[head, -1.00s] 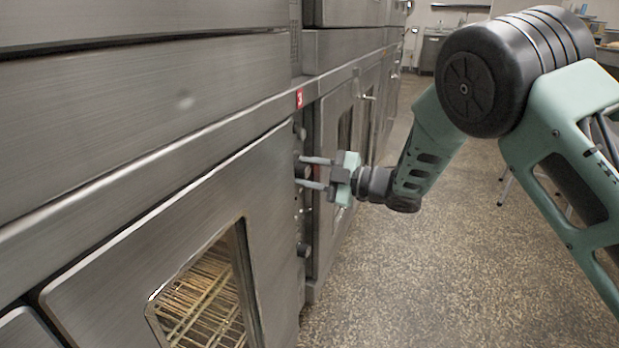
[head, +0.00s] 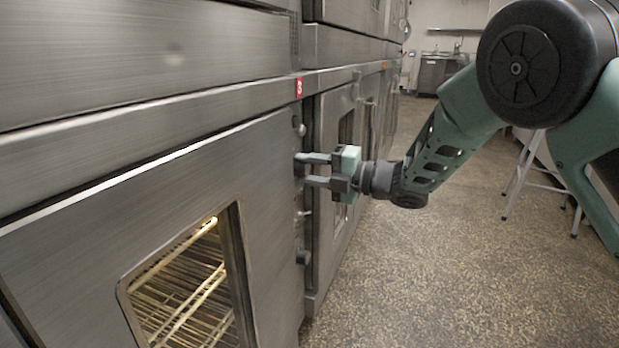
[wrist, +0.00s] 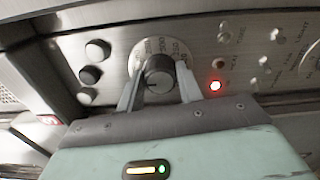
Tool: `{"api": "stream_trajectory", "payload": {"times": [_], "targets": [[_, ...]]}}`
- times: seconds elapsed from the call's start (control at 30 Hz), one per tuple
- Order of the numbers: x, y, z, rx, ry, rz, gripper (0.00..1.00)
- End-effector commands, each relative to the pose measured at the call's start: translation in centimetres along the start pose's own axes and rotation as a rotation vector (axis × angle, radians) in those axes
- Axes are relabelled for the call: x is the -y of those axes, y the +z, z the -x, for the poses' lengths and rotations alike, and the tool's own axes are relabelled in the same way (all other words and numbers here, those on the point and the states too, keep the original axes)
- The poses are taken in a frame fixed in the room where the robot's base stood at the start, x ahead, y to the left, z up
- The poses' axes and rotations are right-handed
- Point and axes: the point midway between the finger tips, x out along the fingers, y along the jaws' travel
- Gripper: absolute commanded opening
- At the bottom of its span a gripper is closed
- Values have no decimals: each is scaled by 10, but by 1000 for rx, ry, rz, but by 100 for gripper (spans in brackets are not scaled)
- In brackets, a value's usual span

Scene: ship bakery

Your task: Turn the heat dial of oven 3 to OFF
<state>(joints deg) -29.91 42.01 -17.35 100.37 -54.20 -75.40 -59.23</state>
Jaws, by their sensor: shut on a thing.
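Oven 3's front carries a red label with a 3 (head: 299,87) at the top of its narrow control strip. In the wrist view a round dark dial (wrist: 159,73) sits on a pale marked ring (wrist: 150,46); the ring's lettering is too blurred to read. My gripper (head: 303,170) reaches the control strip from the right, and in the wrist view its fingers (wrist: 160,92) are shut on the dial, one on each side. In the head view the fingers largely hide the dial. A red lamp (wrist: 215,86) glows right of the dial.
Several small knobs (wrist: 92,75) are left of the dial, and small switches (wrist: 264,60) are to its right. Another knob (head: 303,257) is lower on the strip. The oven door window (head: 188,290) shows lit racks. The speckled floor (head: 440,270) is clear; a stool (head: 525,175) stands farther right.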

Motion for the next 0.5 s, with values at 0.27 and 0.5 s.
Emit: {"api": "stream_trajectory", "payload": {"times": [0.27,0.5], "targets": [[0,0,-1,2,0,59,13],[0,0,-1,2,0,65,13]]}}
